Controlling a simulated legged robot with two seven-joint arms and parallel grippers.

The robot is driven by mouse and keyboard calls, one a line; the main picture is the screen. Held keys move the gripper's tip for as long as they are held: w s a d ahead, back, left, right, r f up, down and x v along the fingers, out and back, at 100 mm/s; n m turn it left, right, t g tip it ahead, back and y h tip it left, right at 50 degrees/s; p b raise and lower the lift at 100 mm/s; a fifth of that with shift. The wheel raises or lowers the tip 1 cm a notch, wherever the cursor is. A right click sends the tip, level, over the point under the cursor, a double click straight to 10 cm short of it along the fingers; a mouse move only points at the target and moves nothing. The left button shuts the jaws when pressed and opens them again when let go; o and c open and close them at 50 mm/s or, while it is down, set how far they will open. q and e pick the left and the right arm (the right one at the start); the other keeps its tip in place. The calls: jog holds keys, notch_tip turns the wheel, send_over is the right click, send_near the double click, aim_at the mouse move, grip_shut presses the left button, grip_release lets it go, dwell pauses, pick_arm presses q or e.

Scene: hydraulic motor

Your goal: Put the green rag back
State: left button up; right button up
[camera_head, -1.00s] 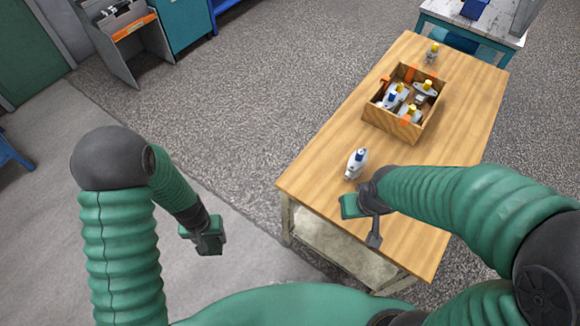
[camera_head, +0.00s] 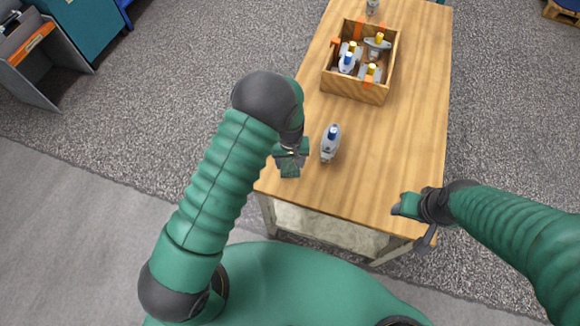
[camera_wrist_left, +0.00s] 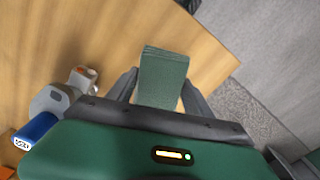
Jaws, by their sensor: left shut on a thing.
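The green rag (camera_wrist_left: 162,78) is a folded green piece between the two dark fingers of my left gripper (camera_wrist_left: 160,95) in the left wrist view. The gripper is shut on it, above the wooden table top. In the head view my left gripper (camera_head: 290,163) is over the table's left edge, just left of a grey-white bottle-like part with a blue cap (camera_head: 330,143).
The wooden table (camera_head: 420,110) holds an open wooden box (camera_head: 357,92) with several grey parts with yellow or blue caps. Another such part (camera_head: 372,6) stands behind the box. The table's middle and right side are clear.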

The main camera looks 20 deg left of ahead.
aim_at(290, 166)
pick_arm(q)
jog(key=f, duration=0.4)
jog(key=shift+w+f, duration=0.1)
jog(key=shift+w, duration=0.1)
jog(key=shift+a, duration=0.2)
jog(key=o, duration=1.2)
jog(key=shift+s+a, duration=0.1)
jog(key=shift+a, duration=0.15)
jog(key=shift+d, duration=0.25)
jog(key=shift+d+r, duration=0.1)
jog(key=shift+r, duration=0.15)
jog(key=r, duration=1.3)
jog(key=shift+s+a+r, duration=0.1)
jog(key=shift+s+a, duration=0.2)
jog(key=shift+a, duration=0.1)
jog(key=s+a+r+m+t, duration=0.1)
jog(key=s+r, duration=0.2)
jog(key=s, duration=0.1)
jog(key=s+a+r+m, duration=0.1)
jog(key=s+a+r, duration=0.1)
jog(key=s, duration=0.3)
jog(key=s+a+r+m+t, duration=0.1)
jog(key=s+r+m, duration=0.1)
jog(key=s+r, duration=0.3)
jog(key=shift+a+t, duration=0.3)
jog(key=shift+a, duration=0.05)
